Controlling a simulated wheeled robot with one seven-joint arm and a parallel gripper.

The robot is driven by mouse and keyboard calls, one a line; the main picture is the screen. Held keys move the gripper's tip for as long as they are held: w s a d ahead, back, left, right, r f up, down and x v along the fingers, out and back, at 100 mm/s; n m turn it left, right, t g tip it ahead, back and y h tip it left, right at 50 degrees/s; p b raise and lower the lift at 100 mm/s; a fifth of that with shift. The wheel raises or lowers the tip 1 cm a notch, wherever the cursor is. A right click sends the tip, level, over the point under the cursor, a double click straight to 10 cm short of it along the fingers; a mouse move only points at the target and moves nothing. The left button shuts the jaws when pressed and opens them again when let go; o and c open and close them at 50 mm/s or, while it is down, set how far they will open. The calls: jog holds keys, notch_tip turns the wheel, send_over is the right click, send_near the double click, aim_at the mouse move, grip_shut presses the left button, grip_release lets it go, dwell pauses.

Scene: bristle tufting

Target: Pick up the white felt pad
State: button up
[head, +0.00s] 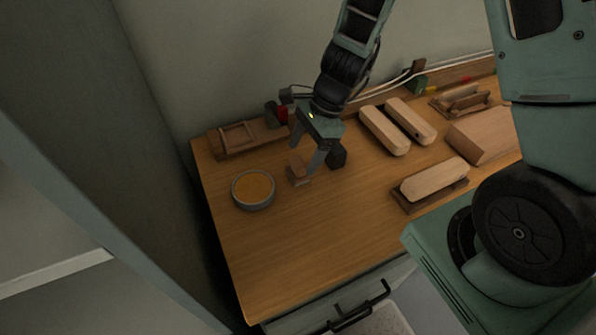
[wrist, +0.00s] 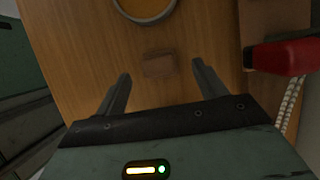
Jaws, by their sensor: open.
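I cannot make out a white felt pad in either view. My gripper (head: 302,163) is open above the left part of the wooden bench (head: 265,255). A small reddish-brown block (head: 298,168) with a greyer lower part is at its fingertips. In the wrist view the fingers (wrist: 161,71) are spread wide, and the block (wrist: 158,65) shows in the gap between them, touching neither finger in that view. I cannot tell whether the block's grey part is felt.
A round bowl (head: 253,203) with an amber filling stands left of my gripper. A dark block (head: 337,157) is close on its right. Wooden brush bodies (head: 384,131) lie further right. A red item (wrist: 284,56) is beside the right finger. The front bench is clear.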

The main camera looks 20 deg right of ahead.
aim_at(298, 160)
jog(key=b+x, duration=0.1)
jog(key=x, duration=0.4)
jog(key=shift+a, duration=0.25)
jog(key=c, duration=1.1)
